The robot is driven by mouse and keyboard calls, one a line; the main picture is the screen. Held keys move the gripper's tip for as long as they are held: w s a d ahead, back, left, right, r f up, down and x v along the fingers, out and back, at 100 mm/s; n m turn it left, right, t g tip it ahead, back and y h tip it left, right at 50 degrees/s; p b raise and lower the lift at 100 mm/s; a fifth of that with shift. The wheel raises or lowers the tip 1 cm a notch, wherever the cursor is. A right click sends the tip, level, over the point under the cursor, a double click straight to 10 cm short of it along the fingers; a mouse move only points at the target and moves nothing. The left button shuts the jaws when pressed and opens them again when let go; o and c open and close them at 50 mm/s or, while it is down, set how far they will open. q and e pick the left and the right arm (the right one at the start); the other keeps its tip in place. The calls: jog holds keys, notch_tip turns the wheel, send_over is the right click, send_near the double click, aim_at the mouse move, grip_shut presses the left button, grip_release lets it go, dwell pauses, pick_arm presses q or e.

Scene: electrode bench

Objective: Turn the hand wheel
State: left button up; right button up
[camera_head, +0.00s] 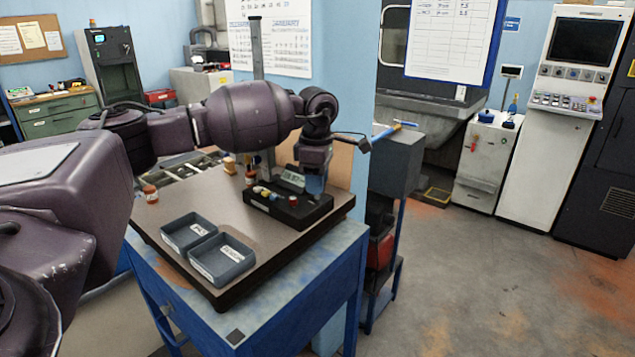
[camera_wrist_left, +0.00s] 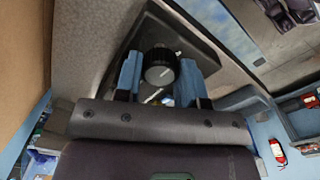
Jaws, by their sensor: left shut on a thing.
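The hand wheel (camera_wrist_left: 160,66) is a round black knob with a grey face, seen between the two blue fingers in the left wrist view. My left gripper (camera_wrist_left: 160,84) is shut on it, one finger on each side. In the head view my left gripper (camera_head: 315,184) points down at the right end of a black control box (camera_head: 290,212). The box has a small tilted display (camera_head: 292,178) and several coloured knobs. The wheel is hidden behind the gripper there. My right gripper is in neither view.
The box stands on a brown-topped blue bench (camera_head: 265,245). Two grey-blue labelled bins (camera_head: 188,232) (camera_head: 222,260) sit at its front. A grey cabinet (camera_head: 395,160) stands right of the bench. The bench's middle is clear.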

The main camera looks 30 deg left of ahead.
pick_arm(q)
jog(key=shift+m, duration=0.6)
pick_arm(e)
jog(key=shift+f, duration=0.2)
pick_arm(q)
jog(key=shift+r, duration=0.1)
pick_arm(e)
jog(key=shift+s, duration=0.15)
pick_arm(q)
jog(key=o, duration=0.9)
jog(key=shift+r, duration=0.2)
notch_tip(320, 180, up, 9)
jog(key=shift+b, duration=0.3)
jog(key=shift+s+r, duration=0.1)
jog(key=shift+r, duration=0.6)
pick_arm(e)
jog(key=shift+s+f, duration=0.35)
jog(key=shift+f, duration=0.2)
